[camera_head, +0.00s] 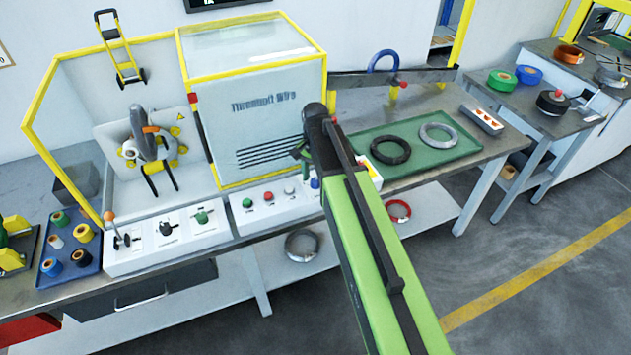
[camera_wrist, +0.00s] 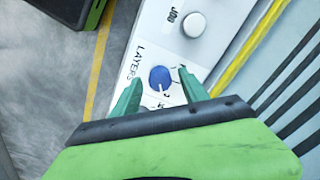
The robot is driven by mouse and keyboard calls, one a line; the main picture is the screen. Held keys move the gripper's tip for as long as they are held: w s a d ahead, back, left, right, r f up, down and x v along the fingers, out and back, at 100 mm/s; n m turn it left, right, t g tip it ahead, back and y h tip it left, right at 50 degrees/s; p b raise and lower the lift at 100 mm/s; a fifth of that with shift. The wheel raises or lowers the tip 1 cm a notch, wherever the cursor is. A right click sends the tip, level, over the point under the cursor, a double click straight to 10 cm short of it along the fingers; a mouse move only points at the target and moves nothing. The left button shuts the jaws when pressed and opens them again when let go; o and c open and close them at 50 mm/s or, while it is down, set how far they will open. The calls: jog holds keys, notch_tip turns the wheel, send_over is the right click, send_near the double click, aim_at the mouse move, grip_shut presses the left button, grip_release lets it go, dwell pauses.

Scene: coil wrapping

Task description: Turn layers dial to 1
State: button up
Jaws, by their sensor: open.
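The layers dial is a blue round knob (camera_wrist: 160,77) on a white panel marked LAYERS, seen in the wrist view. It carries a pale pointer mark on its lower side, and the small numbers around it are too blurred to read surely. In the head view the blue dial (camera_head: 314,183) shows at the right end of the button panel, beside my arm. My gripper (camera_wrist: 157,88) is open, with one green finger on each side of the dial. I cannot tell whether the fingers touch it. In the head view my arm hides most of the gripper.
A white JOG button (camera_wrist: 193,25) sits beside the dial. Green and red buttons (camera_head: 268,196) share its panel. The yellow-edged wire machine (camera_head: 255,110) stands just behind. A green mat (camera_head: 440,160) with two coils lies to the right. Grey floor is open in front.

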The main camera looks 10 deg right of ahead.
grip_shut()
jog(key=shift+n, duration=0.3)
jog(key=n, duration=0.4)
jog(key=shift+n, duration=0.3)
jog(key=n, duration=0.4)
jog(key=shift+n, duration=0.3)
jog(key=n, duration=1)
jog(key=shift+n, duration=2)
